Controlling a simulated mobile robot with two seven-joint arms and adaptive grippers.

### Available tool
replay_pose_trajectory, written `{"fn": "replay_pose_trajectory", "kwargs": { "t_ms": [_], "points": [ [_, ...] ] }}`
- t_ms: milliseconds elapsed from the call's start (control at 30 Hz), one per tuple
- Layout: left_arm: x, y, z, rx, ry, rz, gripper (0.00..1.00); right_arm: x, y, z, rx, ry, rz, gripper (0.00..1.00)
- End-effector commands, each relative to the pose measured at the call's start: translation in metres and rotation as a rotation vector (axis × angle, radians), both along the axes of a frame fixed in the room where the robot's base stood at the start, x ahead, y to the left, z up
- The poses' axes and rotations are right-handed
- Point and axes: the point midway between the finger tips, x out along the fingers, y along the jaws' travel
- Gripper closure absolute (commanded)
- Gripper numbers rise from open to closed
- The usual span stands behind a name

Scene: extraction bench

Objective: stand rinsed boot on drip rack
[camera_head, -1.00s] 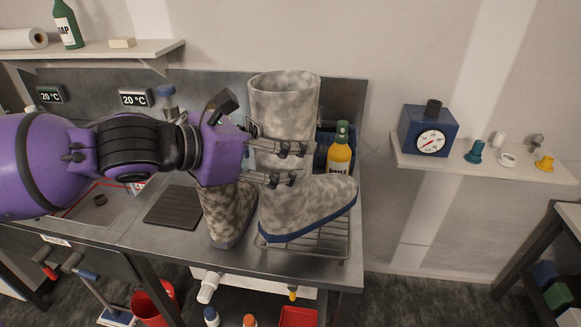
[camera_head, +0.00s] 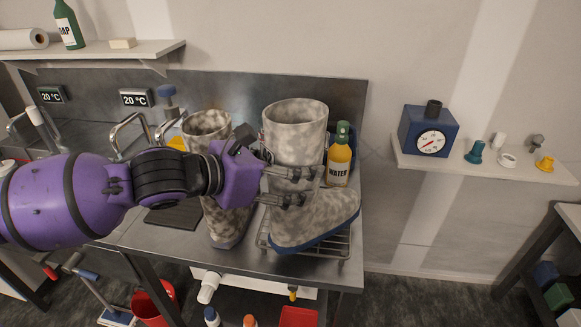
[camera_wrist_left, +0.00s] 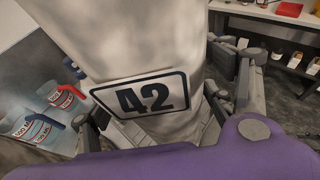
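The rinsed boot (camera_head: 315,220), pale grey mottled with a blue sole, is upright over the wire drip rack (camera_head: 343,246) at the bench's right end. Its sole is at or just above the wires; I cannot tell whether it touches. My left gripper (camera_head: 300,186) comes from the left and is shut on the boot's shaft. In the left wrist view the boot (camera_wrist_left: 140,50) fills the middle, its "42" label between the fingers. A second boot (camera_head: 230,222), brown mottled, stands on the bench to the left, partly hidden by my gripper. My right gripper is out of view.
A yellow bottle (camera_head: 340,160) labelled WATER stands close behind the boot. A dark mat (camera_head: 172,216) lies on the bench left of the brown boot. A wall shelf (camera_head: 480,173) with a blue gauge box (camera_head: 428,133) is at right. Jugs (camera_wrist_left: 42,128) show in the wrist view.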

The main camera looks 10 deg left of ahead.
Motion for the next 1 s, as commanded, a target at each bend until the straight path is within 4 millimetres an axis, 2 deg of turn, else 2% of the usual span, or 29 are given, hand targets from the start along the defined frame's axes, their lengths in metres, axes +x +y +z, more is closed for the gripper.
{"fn": "replay_pose_trajectory", "kwargs": {
  "t_ms": [433, 533, 867, 1000],
  "points": [
    [0.0, 0.0, 0.003, 0.0, 0.0, 0.0, 0.16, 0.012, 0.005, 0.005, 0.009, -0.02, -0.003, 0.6],
    [-0.005, 0.006, 0.004, 0.003, 0.0, 0.003, 0.16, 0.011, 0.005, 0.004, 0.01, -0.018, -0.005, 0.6],
    [-0.042, 0.041, 0.022, 0.009, 0.002, 0.002, 0.16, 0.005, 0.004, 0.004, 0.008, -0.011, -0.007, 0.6],
    [-0.058, 0.057, 0.034, 0.006, -0.001, 0.005, 0.16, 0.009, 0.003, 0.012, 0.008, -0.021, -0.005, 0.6]
  ]
}}
